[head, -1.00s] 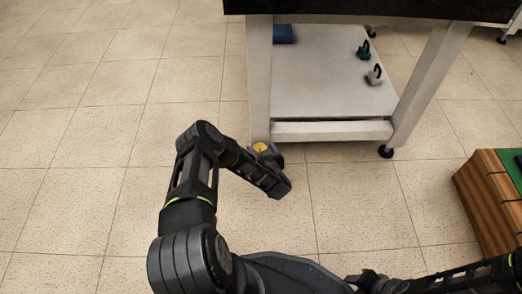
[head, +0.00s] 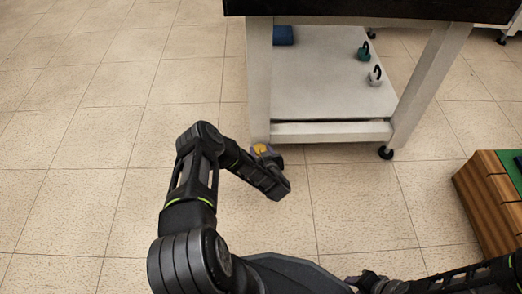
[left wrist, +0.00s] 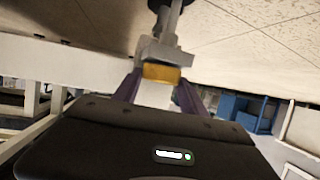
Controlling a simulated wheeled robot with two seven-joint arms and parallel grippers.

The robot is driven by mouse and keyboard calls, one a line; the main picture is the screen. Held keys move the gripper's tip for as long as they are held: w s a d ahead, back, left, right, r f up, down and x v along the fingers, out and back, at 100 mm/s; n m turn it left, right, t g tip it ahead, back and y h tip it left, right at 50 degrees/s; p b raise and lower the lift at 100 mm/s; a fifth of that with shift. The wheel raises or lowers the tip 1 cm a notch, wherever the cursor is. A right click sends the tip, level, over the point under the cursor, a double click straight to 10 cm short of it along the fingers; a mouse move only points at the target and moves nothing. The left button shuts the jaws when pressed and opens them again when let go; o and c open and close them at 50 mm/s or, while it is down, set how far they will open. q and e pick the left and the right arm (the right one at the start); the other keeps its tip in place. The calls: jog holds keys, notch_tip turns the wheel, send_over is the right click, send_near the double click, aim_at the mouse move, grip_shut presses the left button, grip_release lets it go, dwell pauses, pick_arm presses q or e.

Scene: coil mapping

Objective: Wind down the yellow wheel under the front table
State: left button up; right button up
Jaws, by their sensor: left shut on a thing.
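The yellow wheel (head: 260,149) sits low on the left front leg (head: 259,90) of the front table. It also shows in the left wrist view as a yellow block (left wrist: 161,72) under a grey bracket. My left gripper (head: 266,153) reaches the wheel from the front. In the left wrist view its purple fingers (left wrist: 158,88) stand on either side of the wheel, shut on it. The contact faces are hidden. My right gripper (head: 369,282) is at the bottom edge of the head view, small and dark; its jaws cannot be made out.
The table's lower shelf (head: 320,105) carries a teal weight (head: 364,51), a grey weight (head: 375,77) and a blue object (head: 284,35). A black caster (head: 385,152) is under the right front leg. A wooden box (head: 487,200) stands at right. Tiled floor (head: 80,150) at left is clear.

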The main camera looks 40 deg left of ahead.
pick_arm(q)
jog(key=shift+m, duration=0.3)
jog(key=shift+s+a+m+t+h+p, duration=0.15)
jog(key=shift+m+t+h+p, duration=0.35)
jog(key=shift+m+t+h, duration=0.4)
jog(key=shift+a+m+t+h, duration=0.1)
jog(key=shift+m+t+h, duration=0.2)
jog(key=shift+m+h, duration=0.35)
jog(key=shift+s+a+f+m+t+h+b, duration=0.1)
jog(key=shift+m+t+h+b, duration=0.15)
jog(key=shift+m+h, duration=0.4)
jog(key=shift+s+m+t+h+b, duration=0.15)
jog(key=shift+m+t+h, duration=0.2)
jog(key=shift+m+h, duration=0.25)
jog(key=shift+w, duration=0.15)
jog(key=o, duration=1.4)
jog(key=shift+c, duration=0.2)
